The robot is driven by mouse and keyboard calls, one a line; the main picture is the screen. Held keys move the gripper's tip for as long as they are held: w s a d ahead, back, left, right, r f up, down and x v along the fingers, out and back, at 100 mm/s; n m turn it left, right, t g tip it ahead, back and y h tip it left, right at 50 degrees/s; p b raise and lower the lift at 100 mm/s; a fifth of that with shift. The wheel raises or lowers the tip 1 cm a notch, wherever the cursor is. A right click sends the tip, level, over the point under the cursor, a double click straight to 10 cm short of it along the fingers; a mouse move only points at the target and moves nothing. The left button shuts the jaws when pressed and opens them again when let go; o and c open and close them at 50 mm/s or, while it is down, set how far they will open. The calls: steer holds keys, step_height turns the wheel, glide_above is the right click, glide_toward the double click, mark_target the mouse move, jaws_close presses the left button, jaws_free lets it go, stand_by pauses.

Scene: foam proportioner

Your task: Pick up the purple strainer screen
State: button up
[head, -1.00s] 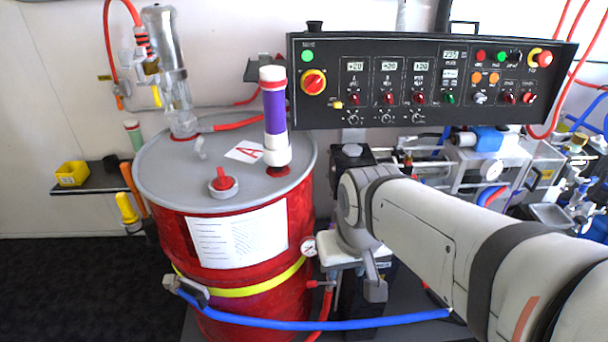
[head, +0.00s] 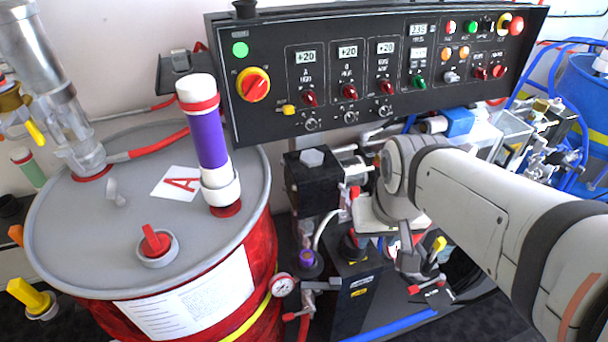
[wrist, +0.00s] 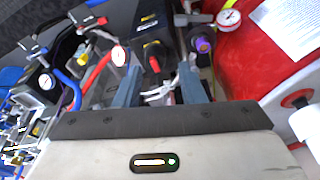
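A small purple piece (head: 307,258), which may be the strainer screen, sits low among dark fittings between the red drum and a black box in the head view. Its purple end (wrist: 203,45) also shows in the wrist view, just beyond and right of the right finger. My gripper (head: 410,268) hangs right of it in the head view, apart from it. In the wrist view my gripper (wrist: 160,82) has its two fingers spread, with no object clearly held between them. Much of the purple piece's body is hidden.
The red drum (head: 270,225) stands left, with a purple-and-white column (head: 207,138) on its lid. A control panel (head: 370,80) overhangs the fittings. A gauge (head: 283,285), valves, a black box (head: 357,290) and a blue hose (head: 395,325) crowd the space.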

steer(key=shift+s+r, duration=0.1)
steer(key=shift+s, duration=0.15)
steer(key=shift+o, duration=1.3)
steer(key=shift+w+a, duration=0.1)
steer(key=shift+w, duration=0.15)
steer(key=shift+o, duration=0.9)
steer(key=w+a+f+n+g, duration=0.1)
steer(key=w+a+f+n, duration=0.1)
steer(key=w+f, duration=0.3)
steer(key=shift+w+a+f+n+b, duration=0.15)
steer(key=shift+w+a+n+b, duration=0.25)
steer(key=shift+w+a, duration=0.4)
steer(key=n+g, duration=0.2)
steer(key=n, duration=0.1)
glide_toward(307, 256)
steer(key=shift+d+f+b, duration=0.1)
steer(key=shift+d+b, duration=0.15)
steer(key=shift+b, duration=0.05)
steer(key=shift+s+a+f, duration=0.1)
steer(key=shift+a+f, duration=0.05)
steer(key=shift+f, duration=1.95)
steer(key=shift+a+f, duration=0.1)
steer(key=shift+f, duration=2)
